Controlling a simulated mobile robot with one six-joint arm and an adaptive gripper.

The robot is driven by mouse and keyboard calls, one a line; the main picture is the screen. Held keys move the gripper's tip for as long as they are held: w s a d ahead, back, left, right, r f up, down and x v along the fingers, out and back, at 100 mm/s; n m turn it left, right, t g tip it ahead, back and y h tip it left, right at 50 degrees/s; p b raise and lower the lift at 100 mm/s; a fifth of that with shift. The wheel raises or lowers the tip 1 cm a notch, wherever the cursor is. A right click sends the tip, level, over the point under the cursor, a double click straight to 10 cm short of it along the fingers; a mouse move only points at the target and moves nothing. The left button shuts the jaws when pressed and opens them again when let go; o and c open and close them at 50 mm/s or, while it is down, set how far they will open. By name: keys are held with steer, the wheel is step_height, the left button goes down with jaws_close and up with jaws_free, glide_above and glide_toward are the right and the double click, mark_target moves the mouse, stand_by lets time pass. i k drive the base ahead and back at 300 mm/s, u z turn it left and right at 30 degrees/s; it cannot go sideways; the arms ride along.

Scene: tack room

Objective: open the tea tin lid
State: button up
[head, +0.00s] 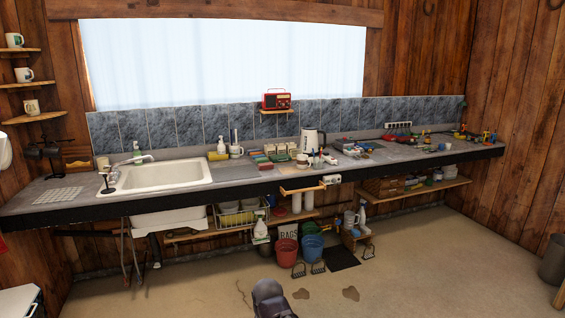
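A row of small cream and green containers (281,150) stands on the counter to the left of the kettle (311,140). They are too small in this view to tell which one is the tea tin or how its lid sits. A dark rounded part of my own arm shows at the bottom edge of the head view. My gripper is not in view.
The long grey counter (235,172) has a white sink (165,177) at left and cluttered small items at right. A red radio (276,101) sits on a small shelf above. Red and blue buckets (312,247) stand below. The floor in front is mostly clear.

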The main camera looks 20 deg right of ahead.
mark_target(285, 157)
steer(key=z, duration=0.55)
steer(key=i, duration=1.9)
steer(key=u, duration=0.3)
steer(key=i, duration=1.1)
steer(key=u, duration=0.2)
